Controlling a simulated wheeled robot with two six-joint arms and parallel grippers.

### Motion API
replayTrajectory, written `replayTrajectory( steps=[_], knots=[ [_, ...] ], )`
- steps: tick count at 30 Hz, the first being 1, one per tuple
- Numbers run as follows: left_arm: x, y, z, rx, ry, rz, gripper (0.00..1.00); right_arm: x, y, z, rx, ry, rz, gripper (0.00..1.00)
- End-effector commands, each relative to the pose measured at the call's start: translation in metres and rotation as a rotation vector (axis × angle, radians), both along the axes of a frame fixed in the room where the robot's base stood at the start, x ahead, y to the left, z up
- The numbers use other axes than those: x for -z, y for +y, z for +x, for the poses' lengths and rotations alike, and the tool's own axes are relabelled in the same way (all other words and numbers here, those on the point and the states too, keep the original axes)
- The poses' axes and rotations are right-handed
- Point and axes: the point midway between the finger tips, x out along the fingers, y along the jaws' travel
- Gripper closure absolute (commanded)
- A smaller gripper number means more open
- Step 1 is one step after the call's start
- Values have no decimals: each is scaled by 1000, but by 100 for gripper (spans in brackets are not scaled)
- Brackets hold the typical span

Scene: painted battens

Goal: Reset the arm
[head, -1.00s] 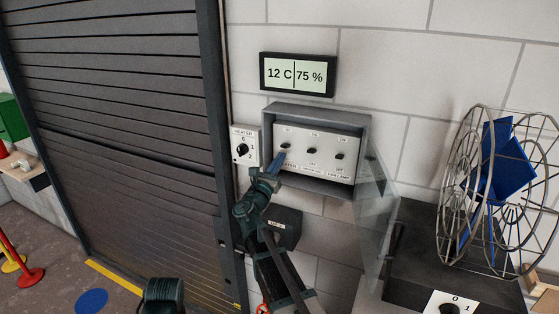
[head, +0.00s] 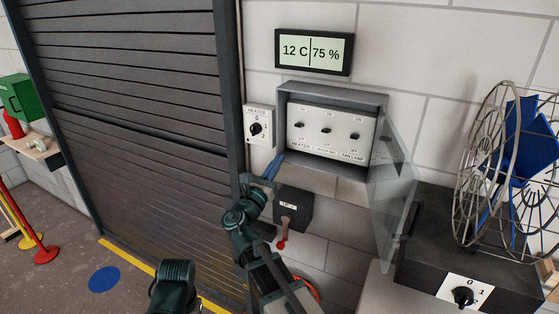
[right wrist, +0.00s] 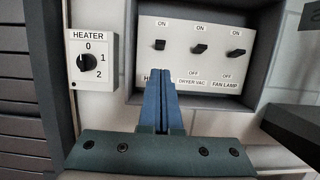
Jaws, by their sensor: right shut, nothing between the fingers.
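My right gripper (head: 274,163) is shut and empty. Its blue fingers are just below the lower left corner of the grey switch box (head: 375,98), apart from the switches. In the right wrist view the closed fingers (right wrist: 160,85) cover part of the left switch's lower label. The box holds three black toggles: the left one (right wrist: 159,44), the dryer vac one (right wrist: 199,49) and the fan lamp one (right wrist: 237,53). Left of the box is the heater dial (head: 255,128), marked 0, 1, 2. My left gripper is out of view.
The box's clear door (head: 398,195) hangs open to the right. Below is a dark box (head: 293,207) with a red-tipped lever (head: 282,240). A display (head: 315,51) reads 12 C, 75 %. A caged blue fan (head: 515,165) stands right. A dark shutter (head: 140,120) fills the left.

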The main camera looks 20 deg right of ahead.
Motion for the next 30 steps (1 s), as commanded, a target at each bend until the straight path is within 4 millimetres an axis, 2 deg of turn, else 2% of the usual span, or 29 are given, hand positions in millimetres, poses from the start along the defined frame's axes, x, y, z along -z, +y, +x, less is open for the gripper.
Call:
replayTrajectory(
  steps=[11,14,15,17,20,21,23,24,26,27,30],
  knots=[
    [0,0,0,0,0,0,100,0,0,0,0,0,1,100],
    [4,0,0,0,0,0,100,11,-1,-3,-1,-20,58,100],
    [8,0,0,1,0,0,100,20,-2,-7,1,-40,114,100],
    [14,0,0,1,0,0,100,42,-3,-15,7,-85,240,100],
    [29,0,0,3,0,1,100,96,-2,-34,44,-189,536,100],
    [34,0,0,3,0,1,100,120,1,-43,72,-234,666,100],
    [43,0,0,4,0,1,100,157,9,-58,126,-296,856,100],
    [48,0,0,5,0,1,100,181,17,-68,170,-336,977,100],
    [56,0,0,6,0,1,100,217,32,-84,252,-391,1152,100],
    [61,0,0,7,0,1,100,241,44,-96,316,-424,1262,100],
    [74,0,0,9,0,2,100,294,80,-128,505,-495,1508,100]
  ],
)
